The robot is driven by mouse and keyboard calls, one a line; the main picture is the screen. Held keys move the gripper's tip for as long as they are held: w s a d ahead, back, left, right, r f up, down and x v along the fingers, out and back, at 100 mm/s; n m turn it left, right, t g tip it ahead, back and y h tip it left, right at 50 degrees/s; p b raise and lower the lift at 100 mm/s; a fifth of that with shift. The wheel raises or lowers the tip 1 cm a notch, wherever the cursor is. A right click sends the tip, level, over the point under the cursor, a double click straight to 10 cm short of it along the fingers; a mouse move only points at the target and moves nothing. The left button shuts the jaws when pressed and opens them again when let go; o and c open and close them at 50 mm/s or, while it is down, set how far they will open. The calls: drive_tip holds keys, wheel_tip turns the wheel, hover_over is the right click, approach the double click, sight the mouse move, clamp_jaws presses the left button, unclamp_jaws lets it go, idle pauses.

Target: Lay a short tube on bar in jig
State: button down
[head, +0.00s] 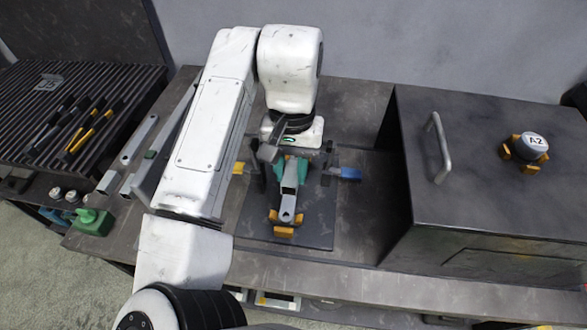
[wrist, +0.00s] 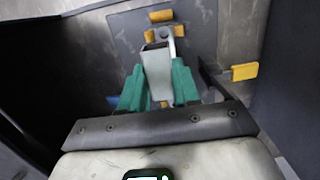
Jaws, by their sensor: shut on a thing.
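My gripper (wrist: 158,88) has green fingers and is shut on a short grey square tube (wrist: 157,72). The tube's open end faces the wrist camera's far side. In the head view, my gripper (head: 289,168) is over the jig, with the tube (head: 289,185) in line with the bar. The bar (head: 287,217) shows only its end with a hole, between orange blocks; that end also shows in the wrist view (wrist: 178,31). The jig (head: 318,215) is a dark plate with orange stops. The tube overlaps the bar in both views; I cannot tell whether they touch.
A blue clamp handle (head: 349,174) and a yellow one (wrist: 245,71) stick out at the jig's sides. A large dark box (head: 470,140) with a handle stands close on the right. A ribbed rack (head: 110,80) with tools is at the left.

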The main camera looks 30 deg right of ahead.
sight(292, 163)
drive_tip(key=w+d+f, duration=0.1)
drive_tip(key=f, duration=0.1)
drive_tip(key=w+d+f, duration=0.1)
drive_tip(key=w+f, duration=0.1)
drive_tip(key=w+d+f, duration=0.1)
drive_tip(key=w+f, duration=0.1)
drive_tip(key=shift+w, duration=0.15)
drive_tip(key=shift+w+f+p, duration=0.2)
drive_tip(key=shift+f+p, duration=0.25)
drive_tip(key=shift+f, duration=1.4)
drive_tip(key=c, duration=0.8)
unclamp_jaws()
drive_tip(key=shift+f, duration=0.1)
wheel_tip(292, 163, up, 12)
drive_tip(key=w+b, duration=0.1)
drive_tip(key=shift+d, duration=0.45)
